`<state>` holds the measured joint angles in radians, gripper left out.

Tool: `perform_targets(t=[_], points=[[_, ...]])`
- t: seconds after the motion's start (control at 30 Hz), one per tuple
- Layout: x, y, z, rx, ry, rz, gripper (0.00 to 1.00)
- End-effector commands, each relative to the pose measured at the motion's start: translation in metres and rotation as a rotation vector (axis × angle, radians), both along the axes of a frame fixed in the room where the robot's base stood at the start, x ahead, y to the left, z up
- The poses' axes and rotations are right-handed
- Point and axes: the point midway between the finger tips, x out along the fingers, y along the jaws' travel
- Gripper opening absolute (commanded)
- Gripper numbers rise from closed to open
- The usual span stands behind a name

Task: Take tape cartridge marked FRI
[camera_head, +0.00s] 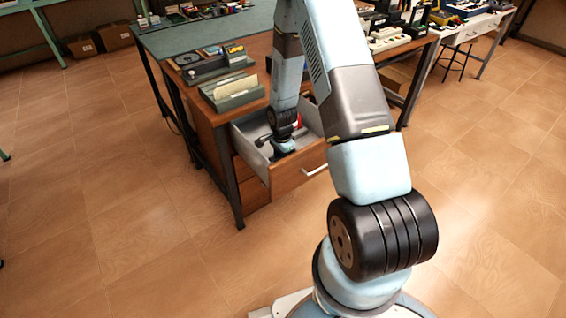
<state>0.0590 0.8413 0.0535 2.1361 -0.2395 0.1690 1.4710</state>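No tape cartridge marked FRI can be made out; markings are too small to read. A drawer (284,183) under the wooden desk stands open, with grey inner walls and a wooden front with a metal handle. My gripper (282,154) is down inside the drawer, near its front. Its fingers are too small and hidden to show whether they are open or shut, or on anything. A small red thing (298,122) shows in the drawer behind my wrist, partly hidden. My arm covers part of the drawer.
The desk top (205,116) holds a grey tray with cards (231,90) and dark devices (199,66). Another table at the upper right carries several devices (388,39). Two cardboard boxes (113,37) stand at the back left. The tiled floor (90,200) is clear at left.

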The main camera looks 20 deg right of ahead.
Motion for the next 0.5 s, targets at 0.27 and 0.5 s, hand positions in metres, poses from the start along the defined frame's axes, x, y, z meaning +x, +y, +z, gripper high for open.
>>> perform_targets(t=[0.27, 0.5], points=[[-0.0007, -0.0002, -0.0005, 0.000, 0.001, 0.000, 0.28], [-0.0008, -0.0004, -0.0005, -0.001, 0.002, 0.000, 0.05]])
